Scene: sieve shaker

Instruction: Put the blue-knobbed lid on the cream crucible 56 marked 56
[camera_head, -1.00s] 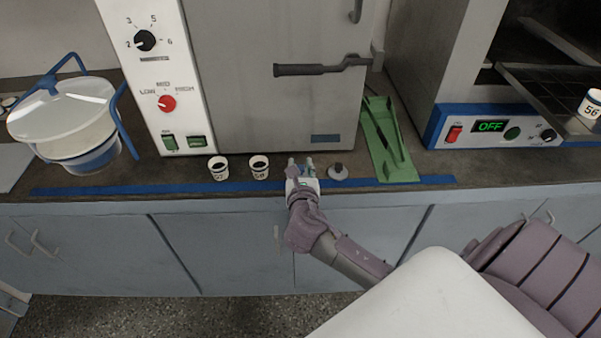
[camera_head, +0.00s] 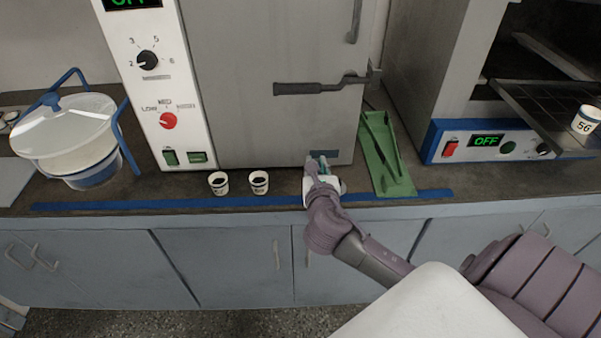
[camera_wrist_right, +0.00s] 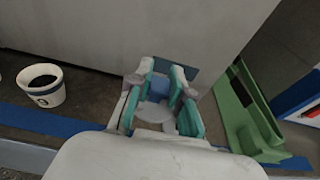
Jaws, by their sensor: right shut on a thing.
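The cream crucible 56 (camera_head: 586,120), with dark markings, stands at the far right on the open oven's rack. My right gripper (camera_head: 320,164) is over the counter in front of the grey furnace, well to the left of that crucible. In the right wrist view, its teal-padded fingers (camera_wrist_right: 162,98) are shut on the blue-knobbed lid. The lid's blue knob (camera_wrist_right: 160,87) shows between the fingers, with a pale disc below it; the fingers hide part of it. My left gripper is not in view.
Two other cream crucibles (camera_head: 218,183) (camera_head: 260,182) stand left of my right gripper. A green tray (camera_head: 388,160) with dark tongs lies to its right. A blue tape strip (camera_head: 150,205) runs along the counter's front. A lidded tub (camera_head: 75,150) stands at far left.

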